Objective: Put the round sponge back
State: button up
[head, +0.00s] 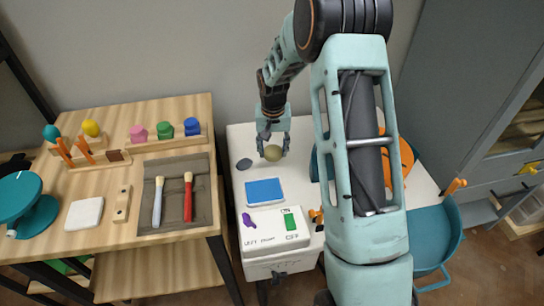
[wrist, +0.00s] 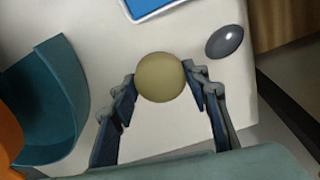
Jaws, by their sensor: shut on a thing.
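The round sponge (head: 273,153) is an olive-yellow ball. My gripper (head: 272,145) is shut on it above the back part of a white-topped cart (head: 237,188). In the wrist view the sponge (wrist: 160,78) sits between the two fingertips, with one finger on each side. I cannot tell whether it touches the cart top or hangs a little above it.
A dark grey oval piece (head: 244,164) and a blue tray (head: 264,191) lie close by on the cart. A white box with purple and green marks (head: 272,230) is at its front. A wooden table (head: 100,238) with brushes stands left; a teal bin (wrist: 50,100) is near.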

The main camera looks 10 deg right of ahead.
aim_at(272, 164)
jog(key=shift+w+f, duration=0.55)
jog(key=shift+f, duration=0.05)
jog(key=shift+w+f, duration=0.1)
jog(key=shift+f, duration=1.5)
jog(key=shift+f+b, duration=0.2)
jog(key=shift+b, duration=0.1)
jog(key=o, duration=1)
jog(key=shift+r, duration=0.1)
jog(key=r, duration=0.4)
jog(key=s+r, duration=0.1)
jog(key=r, duration=0.3)
jog(key=r+p, duration=0.1)
jog(key=r, duration=0.3)
jog(key=shift+s+a+r, duration=0.1)
jog(key=shift+s+a, duration=0.1)
jog(key=shift+s, duration=0.05)
